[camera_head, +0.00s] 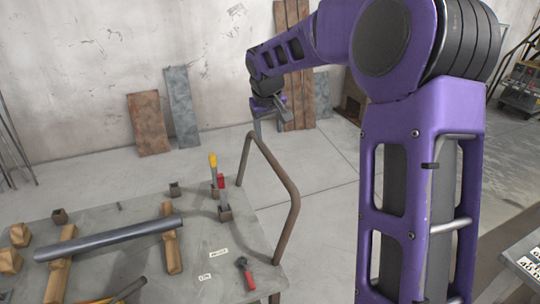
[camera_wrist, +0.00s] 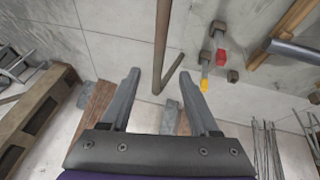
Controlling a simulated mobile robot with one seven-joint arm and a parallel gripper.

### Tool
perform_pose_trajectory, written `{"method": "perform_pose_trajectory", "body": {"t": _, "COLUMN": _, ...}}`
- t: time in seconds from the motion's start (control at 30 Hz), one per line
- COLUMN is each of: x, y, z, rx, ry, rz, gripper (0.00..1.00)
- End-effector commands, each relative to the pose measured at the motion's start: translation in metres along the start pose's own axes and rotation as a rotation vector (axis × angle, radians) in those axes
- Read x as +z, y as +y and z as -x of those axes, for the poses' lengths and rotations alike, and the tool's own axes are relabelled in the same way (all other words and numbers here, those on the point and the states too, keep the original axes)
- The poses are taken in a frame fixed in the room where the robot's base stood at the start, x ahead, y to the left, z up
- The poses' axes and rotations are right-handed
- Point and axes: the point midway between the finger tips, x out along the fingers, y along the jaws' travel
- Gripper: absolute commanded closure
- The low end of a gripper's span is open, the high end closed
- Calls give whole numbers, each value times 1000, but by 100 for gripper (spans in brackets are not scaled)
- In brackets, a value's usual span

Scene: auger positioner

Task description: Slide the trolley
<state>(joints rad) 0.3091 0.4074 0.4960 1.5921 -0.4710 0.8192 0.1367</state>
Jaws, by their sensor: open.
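The trolley (camera_head: 238,236) looks like a grey-topped table at the lower left of the head view. A brown bent-pipe handle (camera_head: 276,166) rises at its right end. My gripper (camera_head: 270,118) is open and empty, pointing down above the far end of the handle. In the wrist view the handle (camera_wrist: 162,40) runs down from the top edge and bends in line with the gap between my open fingers (camera_wrist: 159,74). The handle looks beyond the fingertips; I cannot tell the exact distance. The trolley's lower part is mostly hidden.
On the top lie a grey pipe (camera_head: 110,238) on wooden blocks, yellow and red-handled clamps (camera_head: 221,190), and a red-handled tool (camera_head: 245,272). Boards (camera_head: 149,123) lean on the back wall. Bare floor (camera_head: 330,190) lies right of the handle. A wooden pallet (camera_wrist: 40,100) shows in the wrist view.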

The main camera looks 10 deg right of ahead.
Motion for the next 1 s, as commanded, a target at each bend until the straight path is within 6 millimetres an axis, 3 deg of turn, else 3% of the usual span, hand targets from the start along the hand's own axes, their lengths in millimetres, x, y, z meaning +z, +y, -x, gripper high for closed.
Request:
{"method": "perform_pose_trajectory", "body": {"t": 0.1, "x": 1, "y": -1, "z": -29, "rx": -3, "ry": -3, "rz": 0, "gripper": 38}}
{"method": "perform_pose_trajectory", "body": {"t": 0.5, "x": 0, "y": 0, "z": -112, "rx": -1, "ry": -1, "rz": -2, "gripper": 38}}
{"method": "perform_pose_trajectory", "body": {"t": 0.7, "x": 0, "y": 0, "z": -133, "rx": 0, "ry": 1, "rz": -2, "gripper": 38}}
{"method": "perform_pose_trajectory", "body": {"t": 1.0, "x": -1, "y": 0, "z": -139, "rx": 1, "ry": 2, "rz": -2, "gripper": 38}}
